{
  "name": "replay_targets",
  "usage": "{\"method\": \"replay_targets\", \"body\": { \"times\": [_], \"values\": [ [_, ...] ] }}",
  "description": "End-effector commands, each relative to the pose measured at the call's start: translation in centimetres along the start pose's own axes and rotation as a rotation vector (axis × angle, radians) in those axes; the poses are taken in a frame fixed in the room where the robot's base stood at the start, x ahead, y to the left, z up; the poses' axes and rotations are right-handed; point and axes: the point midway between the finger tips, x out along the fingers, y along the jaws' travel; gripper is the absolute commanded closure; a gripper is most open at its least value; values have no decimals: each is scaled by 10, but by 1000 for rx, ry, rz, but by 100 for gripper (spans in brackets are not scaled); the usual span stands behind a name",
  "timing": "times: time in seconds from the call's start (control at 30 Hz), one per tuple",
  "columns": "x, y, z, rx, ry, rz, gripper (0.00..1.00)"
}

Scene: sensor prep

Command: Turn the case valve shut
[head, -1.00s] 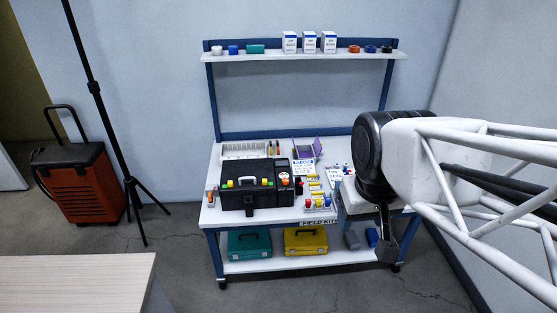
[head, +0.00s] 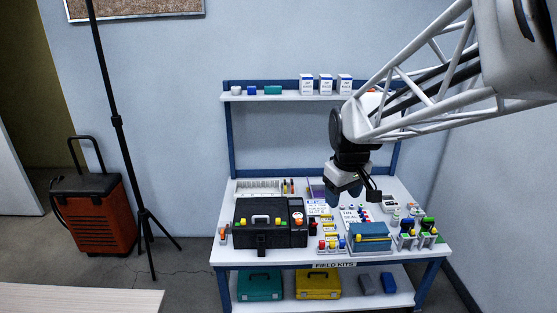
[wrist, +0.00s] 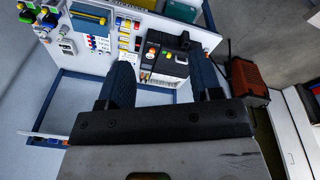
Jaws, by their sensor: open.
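The case (wrist: 170,69) also shows in the wrist view, beyond my fingers. My gripper (head: 345,190) is above the bench, right of the case and apart from it. In the wrist view its two blue fingers (wrist: 163,72) are spread with nothing between them.
The bench (head: 232,256) also carries a blue-topped box (head: 370,237), red, yellow and blue knobs (head: 331,244), and coloured bottles at the right. An upper shelf (head: 285,97) holds white boxes. A tripod and an orange trolley (head: 95,218) stand to the left.

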Motion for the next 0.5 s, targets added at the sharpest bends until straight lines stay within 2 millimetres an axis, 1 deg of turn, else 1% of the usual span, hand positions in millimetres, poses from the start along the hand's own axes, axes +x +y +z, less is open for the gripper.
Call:
{"method": "replay_targets", "body": {
  "times": [0.03, 0.1, 0.33, 0.5],
  "values": [
    [6, 4, -11, -20, -6, -3, 41],
    [13, 10, -25, -51, -10, -6, 41],
    [40, 28, -70, -154, -24, -17, 41],
    [63, 40, -102, -230, -33, -25, 41]
  ]
}}
